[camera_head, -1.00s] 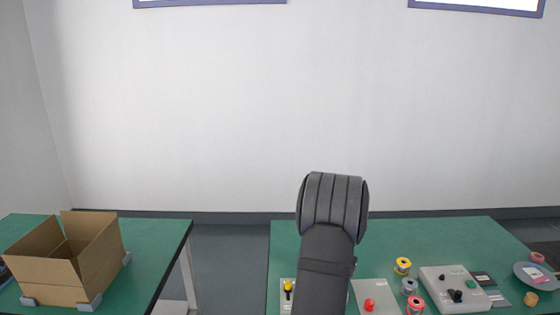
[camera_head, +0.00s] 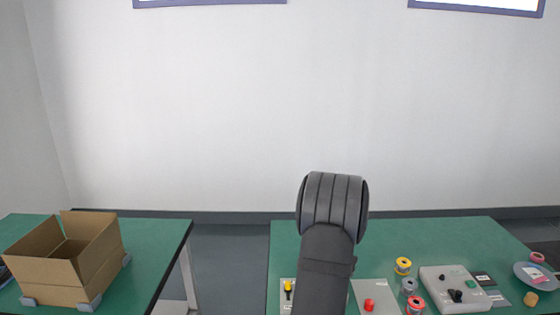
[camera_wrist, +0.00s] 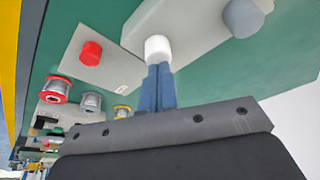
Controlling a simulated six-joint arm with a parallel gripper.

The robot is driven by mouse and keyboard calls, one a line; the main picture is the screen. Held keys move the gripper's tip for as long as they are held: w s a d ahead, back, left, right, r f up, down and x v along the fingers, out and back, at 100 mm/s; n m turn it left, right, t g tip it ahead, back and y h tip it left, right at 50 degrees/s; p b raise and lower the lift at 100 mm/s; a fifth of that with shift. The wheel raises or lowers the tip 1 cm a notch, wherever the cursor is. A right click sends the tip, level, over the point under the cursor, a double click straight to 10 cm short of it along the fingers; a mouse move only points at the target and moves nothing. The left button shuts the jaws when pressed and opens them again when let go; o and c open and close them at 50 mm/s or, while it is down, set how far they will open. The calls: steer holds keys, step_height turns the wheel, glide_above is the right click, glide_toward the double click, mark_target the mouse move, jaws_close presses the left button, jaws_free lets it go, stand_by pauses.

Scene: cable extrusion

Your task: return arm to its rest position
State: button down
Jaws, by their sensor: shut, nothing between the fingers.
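My arm (camera_head: 328,262) stands upright in the head view, its grey elbow in front of the right table. The gripper itself is hidden in that view. In the wrist view my gripper (camera_wrist: 158,72) shows as two blue fingers side by side, pressed together with nothing between them. A white round knob (camera_wrist: 158,48) on a grey panel appears right at the fingertips. I cannot tell whether they touch.
A red button (camera_head: 369,304) on a grey plate, a yellow spool (camera_head: 403,266), other spools, a grey box (camera_head: 455,298) and a plate (camera_head: 531,277) lie on the right table. An open cardboard box (camera_head: 52,274) stands on the left table. A floor gap separates the tables.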

step_height(320, 180, up, 8)
stand_by(0.4)
step_height(320, 180, down, 8)
steer(key=shift+r, duration=0.1)
step_height(320, 180, up, 6)
steer(key=shift+r, duration=0.2)
step_height(320, 180, down, 4)
steer(key=shift+r, duration=0.25)
steer(key=shift+f, duration=0.75)
stand_by(0.6)
